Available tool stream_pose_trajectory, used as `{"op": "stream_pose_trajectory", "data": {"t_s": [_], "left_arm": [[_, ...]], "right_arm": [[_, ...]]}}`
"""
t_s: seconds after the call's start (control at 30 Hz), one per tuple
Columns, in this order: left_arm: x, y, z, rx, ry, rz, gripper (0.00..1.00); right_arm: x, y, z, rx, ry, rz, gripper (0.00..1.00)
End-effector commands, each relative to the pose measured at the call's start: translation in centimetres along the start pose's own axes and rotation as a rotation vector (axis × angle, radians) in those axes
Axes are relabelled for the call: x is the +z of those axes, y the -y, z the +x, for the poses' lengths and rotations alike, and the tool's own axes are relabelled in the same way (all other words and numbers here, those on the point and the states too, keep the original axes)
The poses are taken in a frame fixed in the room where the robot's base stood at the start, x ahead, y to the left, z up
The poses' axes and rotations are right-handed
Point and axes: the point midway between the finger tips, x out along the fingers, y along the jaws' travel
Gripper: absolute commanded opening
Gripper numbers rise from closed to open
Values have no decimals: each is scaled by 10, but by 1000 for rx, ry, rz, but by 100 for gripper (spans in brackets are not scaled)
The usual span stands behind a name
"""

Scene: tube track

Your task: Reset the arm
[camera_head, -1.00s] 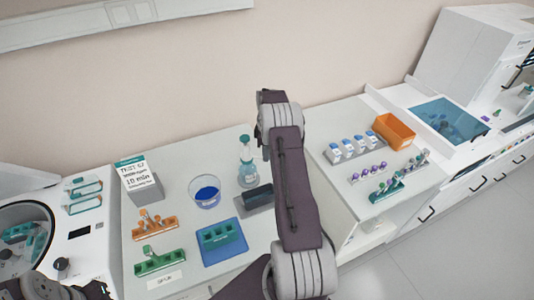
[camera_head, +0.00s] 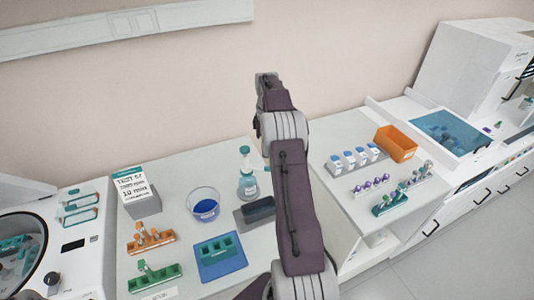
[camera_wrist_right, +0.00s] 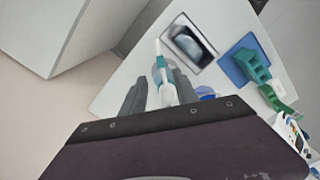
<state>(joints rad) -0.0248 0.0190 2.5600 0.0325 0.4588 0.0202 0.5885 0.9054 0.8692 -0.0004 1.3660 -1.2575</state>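My right arm (camera_head: 300,205) rises upright through the middle of the head view, with its wrist at the top in front of the wall. The right gripper's fingers are not clear there. In the right wrist view the right gripper (camera_wrist_right: 159,82) has its two grey fingers apart, with nothing held between them. A teal-and-white bottle (camera_wrist_right: 162,73) shows beyond and between the fingers. In the head view this bottle (camera_head: 247,180) stands on the bench, left of my arm.
A centrifuge (camera_head: 85,255) is far left. An orange bin (camera_head: 397,143) and racks stand right.

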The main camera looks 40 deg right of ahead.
Motion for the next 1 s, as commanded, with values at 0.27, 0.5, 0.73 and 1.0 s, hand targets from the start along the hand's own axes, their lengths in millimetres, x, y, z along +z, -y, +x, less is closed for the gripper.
{"op": "stream_pose_trajectory", "data": {"t_s": [0.27,0.5,0.73,1.0], "left_arm": [[0,0,0,0,0,0,0],[1,0,6,0,0,0,0],[4,1,42,0,0,0,0],[8,2,80,0,0,0,0]], "right_arm": [[0,0,0,0,0,0,36],[-11,3,4,5,-2,-23,36],[-86,61,-25,65,-31,-211,36],[-115,200,14,35,-40,-249,36]]}}
